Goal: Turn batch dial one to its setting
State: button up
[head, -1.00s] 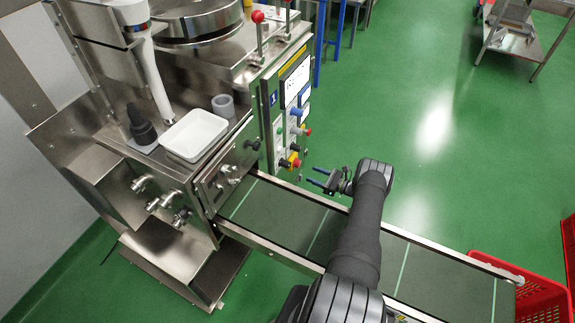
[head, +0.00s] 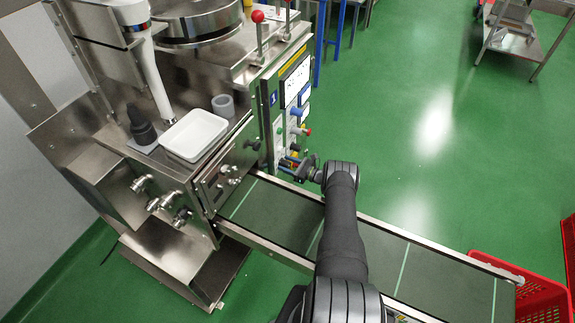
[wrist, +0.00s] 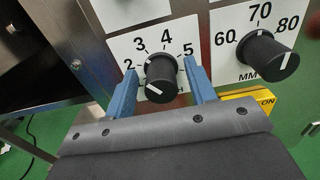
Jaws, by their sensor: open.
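In the wrist view a black dial knob (wrist: 161,78) sits on a white plate marked 2, 3, 4 and 5. A white mark on its face lies toward the lower left. My gripper (wrist: 160,68) is open, with one blue finger on each side of this knob. I cannot tell whether the fingers touch it. In the head view my gripper (head: 293,163) is at the lower part of the machine's control panel (head: 293,88), and the dial is too small or hidden to make out. The frames do not show which dial is number one.
A second black knob (wrist: 268,58), marked 60, 70, 80 and MM, is close to the right finger. The conveyor (head: 280,212) runs under my arm. A white tray (head: 194,135) stands on the machine, and a red crate (head: 541,298) is far right.

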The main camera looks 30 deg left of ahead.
jog(key=shift+c, duration=0.2)
jog(key=c, duration=0.9)
jog(key=shift+c, duration=0.2)
jog(key=shift+n, duration=0.3)
jog(key=n, duration=0.3)
jog(key=shift+s+f+n, duration=0.1)
jog(key=shift+n, duration=0.2)
jog(key=n, duration=0.3)
jog(key=shift+n, duration=0.3)
jog(key=n, duration=0.3)
jog(key=shift+d+n, duration=0.1)
jog(key=shift+n, duration=0.2)
jog(key=shift+f+n, duration=0.1)
jog(key=shift+n, duration=1.8)
